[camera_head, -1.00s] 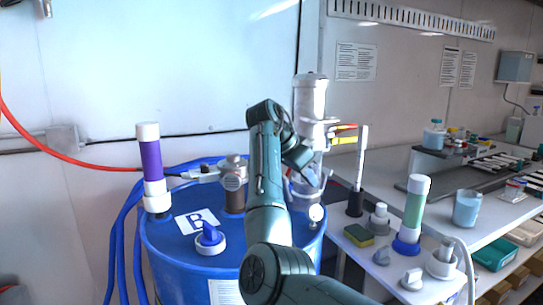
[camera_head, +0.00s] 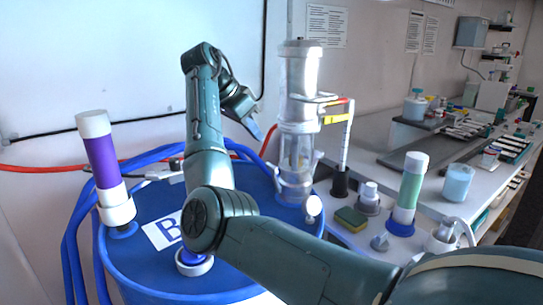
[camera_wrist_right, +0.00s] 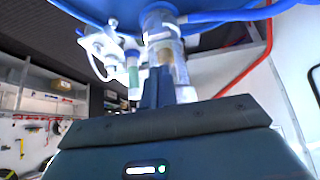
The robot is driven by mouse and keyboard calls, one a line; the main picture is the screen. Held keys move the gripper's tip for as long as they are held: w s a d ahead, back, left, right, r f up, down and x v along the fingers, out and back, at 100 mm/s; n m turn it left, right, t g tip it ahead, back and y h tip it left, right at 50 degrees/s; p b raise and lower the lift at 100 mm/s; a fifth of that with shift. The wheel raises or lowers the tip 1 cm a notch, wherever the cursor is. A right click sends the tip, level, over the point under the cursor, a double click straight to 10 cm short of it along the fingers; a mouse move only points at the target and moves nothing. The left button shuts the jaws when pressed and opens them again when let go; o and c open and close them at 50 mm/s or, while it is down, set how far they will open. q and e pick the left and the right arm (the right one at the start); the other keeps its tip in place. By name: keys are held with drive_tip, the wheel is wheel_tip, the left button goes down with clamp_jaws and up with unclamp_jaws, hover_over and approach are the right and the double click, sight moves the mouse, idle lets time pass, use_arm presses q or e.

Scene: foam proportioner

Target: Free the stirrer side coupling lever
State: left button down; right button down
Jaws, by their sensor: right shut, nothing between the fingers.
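The stirrer unit (camera_head: 300,85), a tall metallic cylinder with a clear lower section, stands upright on the blue drum (camera_head: 150,270). Red and yellow handles (camera_head: 335,119) stick out from its right side. I cannot tell for certain which part is the stirrer side coupling lever. My right gripper (camera_head: 257,132) is left of the stirrer, above the drum, apparently apart from it. In the wrist view its dark fingers (camera_wrist_right: 157,88) are together and empty, in front of a cylindrical fitting (camera_wrist_right: 160,35). My left gripper is out of view.
A purple tube with white ends (camera_head: 103,163) stands at the drum's left. A sponge (camera_head: 350,219), a green tube (camera_head: 410,187) and a cup (camera_head: 457,183) are on the bench at right. Blue hoses (camera_head: 72,240) run around the drum; a red hose (camera_head: 40,168) lies behind.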

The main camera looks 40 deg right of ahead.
hover_over(275, 179)
drive_tip(key=f, duration=0.7)
drive_tip(key=shift+w+a+f, duration=0.15)
drive_tip(key=shift+w+f, duration=0.15)
drive_tip(key=shift+f, duration=0.05)
drive_tip(key=shift+d+f, duration=0.2)
drive_tip(key=shift+f, duration=0.05)
drive_tip(key=shift+p, duration=0.3)
